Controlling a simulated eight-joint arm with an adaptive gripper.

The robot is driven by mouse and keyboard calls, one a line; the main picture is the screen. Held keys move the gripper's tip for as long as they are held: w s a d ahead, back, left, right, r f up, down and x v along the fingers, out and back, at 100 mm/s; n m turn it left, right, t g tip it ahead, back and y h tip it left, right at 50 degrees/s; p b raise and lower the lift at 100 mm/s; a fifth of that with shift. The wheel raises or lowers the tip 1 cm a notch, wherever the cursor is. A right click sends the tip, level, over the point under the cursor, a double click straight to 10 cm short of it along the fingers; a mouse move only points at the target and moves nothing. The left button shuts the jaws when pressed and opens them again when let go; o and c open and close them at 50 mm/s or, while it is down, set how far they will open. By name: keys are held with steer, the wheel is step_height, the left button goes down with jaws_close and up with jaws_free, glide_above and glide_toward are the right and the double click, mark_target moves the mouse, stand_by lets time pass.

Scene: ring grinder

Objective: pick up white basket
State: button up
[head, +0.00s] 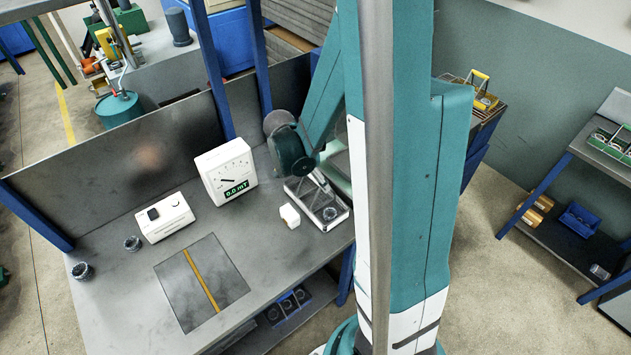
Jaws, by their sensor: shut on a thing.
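The white basket (336,222) is a shallow rectangular tray with a light rim and a dark inside. It sits at the right end of the grey workbench, beside the column of my arm, and a dark ring (330,213) lies in its front corner. My gripper (319,181) reaches down to the basket's back part and is shut on it. The fingertips are small and partly hidden, so the exact grip point is unclear. I cannot tell whether the basket is lifted off the bench.
A small white block (290,215) stands just left of the basket. A white meter (226,171) and a white control box (165,217) stand further left. Two dark rings (82,271) lie near the bench's left end. A dark plate (201,282) lies in front.

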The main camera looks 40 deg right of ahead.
steer(key=shift+r, duration=4.8)
steer(key=shift+w+d, duration=0.1)
steer(key=w+d+m+g+y+b, duration=0.1)
steer(key=w+d+m+g+b, duration=0.3)
steer(key=d+m+b, duration=0.7)
steer(key=d+r+m+y+b, duration=0.1)
steer(key=d+r+m+b, duration=0.1)
steer(key=d, duration=0.7)
steer(key=s+d+r+m+y+b, duration=0.1)
steer(key=d+r+m+y+b, duration=0.1)
steer(key=d+m+b, duration=0.3)
steer(key=shift+s+d+r+g, duration=0.3)
steer(key=shift+d+r, duration=0.3)
steer(key=shift+d, duration=1.45)
steer(key=shift+b, duration=0.3)
